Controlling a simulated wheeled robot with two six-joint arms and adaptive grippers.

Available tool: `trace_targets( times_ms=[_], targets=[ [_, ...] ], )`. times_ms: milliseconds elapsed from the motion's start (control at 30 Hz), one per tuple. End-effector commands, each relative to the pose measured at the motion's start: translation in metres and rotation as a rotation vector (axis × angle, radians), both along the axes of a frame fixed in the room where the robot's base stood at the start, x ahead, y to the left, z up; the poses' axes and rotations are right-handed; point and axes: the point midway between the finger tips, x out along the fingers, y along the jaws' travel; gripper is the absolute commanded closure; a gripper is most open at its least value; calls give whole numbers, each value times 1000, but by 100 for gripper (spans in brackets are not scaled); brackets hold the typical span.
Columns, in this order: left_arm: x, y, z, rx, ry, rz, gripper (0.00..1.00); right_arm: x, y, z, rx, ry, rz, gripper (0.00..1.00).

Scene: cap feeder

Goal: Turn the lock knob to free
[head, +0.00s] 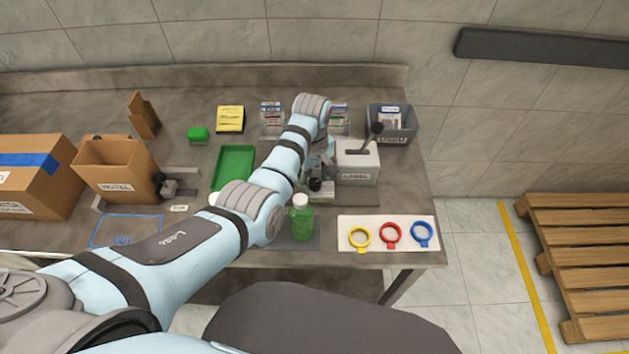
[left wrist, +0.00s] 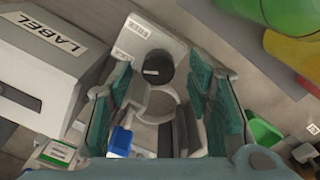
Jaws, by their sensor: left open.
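The lock knob (left wrist: 160,66) is a dark round knob with a short white line, on a light grey plate (left wrist: 165,38) with small labels too small to read surely. Its white line points left in the left wrist view. A grey ring-shaped holder (left wrist: 158,104) sits beside it. My left gripper (left wrist: 160,84) is open, its teal fingers on either side of the knob and ring; I cannot tell whether they touch. In the head view my left gripper (head: 322,160) reaches down by the grey device, mostly hidden by my arm. My right gripper is not in view.
A white LABEL box (head: 357,165) with a black-ball lever stands beside the gripper. A green bottle (head: 302,220) stands in front. Yellow, red and blue rings (head: 391,233) lie on a white mat to the right. A green tray (head: 233,166) lies to the left.

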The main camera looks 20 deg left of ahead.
Motion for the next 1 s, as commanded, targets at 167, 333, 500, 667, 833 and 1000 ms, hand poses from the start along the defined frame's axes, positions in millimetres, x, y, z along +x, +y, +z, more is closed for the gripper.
trace_targets(
  times_ms=[167, 333, 500, 667, 833, 1000],
  targets=[
    [0, -1, -10, -1, -1, -1, 54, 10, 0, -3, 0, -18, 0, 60],
    [0, -1, -9, -1, -1, -2, 54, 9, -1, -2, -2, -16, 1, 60],
    [0, -2, -9, -1, -1, -2, 76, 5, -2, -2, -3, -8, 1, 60],
    [0, -1, -9, 0, 0, -2, 100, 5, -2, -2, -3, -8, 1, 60],
    [0, -1, -9, 0, 0, -6, 100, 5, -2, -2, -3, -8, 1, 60],
    [0, -1, -8, 1, 2, -39, 100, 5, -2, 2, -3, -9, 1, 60]
  ],
)
